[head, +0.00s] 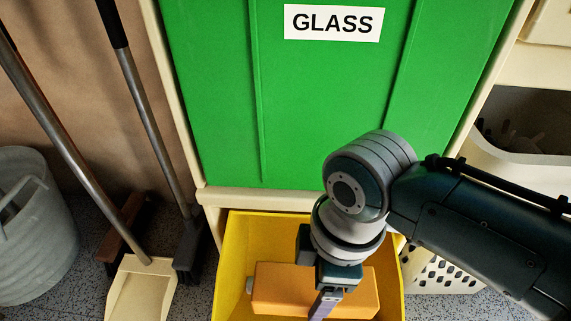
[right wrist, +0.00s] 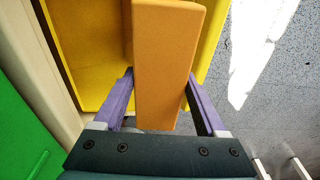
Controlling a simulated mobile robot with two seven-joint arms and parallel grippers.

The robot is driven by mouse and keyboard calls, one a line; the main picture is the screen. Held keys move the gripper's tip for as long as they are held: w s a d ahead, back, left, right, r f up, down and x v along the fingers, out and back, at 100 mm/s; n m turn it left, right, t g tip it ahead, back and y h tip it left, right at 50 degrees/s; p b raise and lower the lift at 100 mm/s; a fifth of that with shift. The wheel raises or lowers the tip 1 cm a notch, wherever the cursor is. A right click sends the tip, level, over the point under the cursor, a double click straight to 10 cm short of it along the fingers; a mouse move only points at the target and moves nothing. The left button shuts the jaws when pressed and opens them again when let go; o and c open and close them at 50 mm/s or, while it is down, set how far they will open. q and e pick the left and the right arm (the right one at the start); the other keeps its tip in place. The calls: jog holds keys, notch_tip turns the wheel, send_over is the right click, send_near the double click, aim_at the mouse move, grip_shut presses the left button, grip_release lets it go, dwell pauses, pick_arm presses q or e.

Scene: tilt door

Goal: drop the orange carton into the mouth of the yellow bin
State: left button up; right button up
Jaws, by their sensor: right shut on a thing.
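The orange carton (head: 280,288), with a grey cap at its left end, lies across the view in my right gripper (head: 324,302). The purple fingers are shut on its two sides, which the right wrist view shows too (right wrist: 160,78). The yellow bin (head: 236,250) is tilted out below the green panel, with its mouth open upward. The carton is in front of the bin's mouth in the head view; how high it is above the bin I cannot tell. In the right wrist view the yellow bin (right wrist: 85,45) shows behind the carton. My left gripper is out of view.
A green panel labelled GLASS (head: 330,100) stands above the bin in a cream frame. A broom (head: 155,120), a cream dustpan (head: 140,285) and a grey bucket (head: 35,230) stand at left. A cream basket (head: 440,272) with holes is at right, behind my right arm.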

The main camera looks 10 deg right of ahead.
notch_tip(320, 180, down, 12)
jog(key=b, duration=0.9)
jog(key=o, duration=1.3)
jog(key=shift+r, duration=0.15)
jog(key=r+p, duration=0.4)
jog(key=r, duration=0.1)
jog(key=r+p, duration=0.3)
jog(key=shift+d+r, duration=0.2)
jog(key=shift+d, duration=0.2)
jog(key=shift+s+d+r+p, duration=0.1)
jog(key=shift+r+p, duration=0.35)
jog(key=shift+r, duration=0.2)
jog(key=shift+r, duration=0.1)
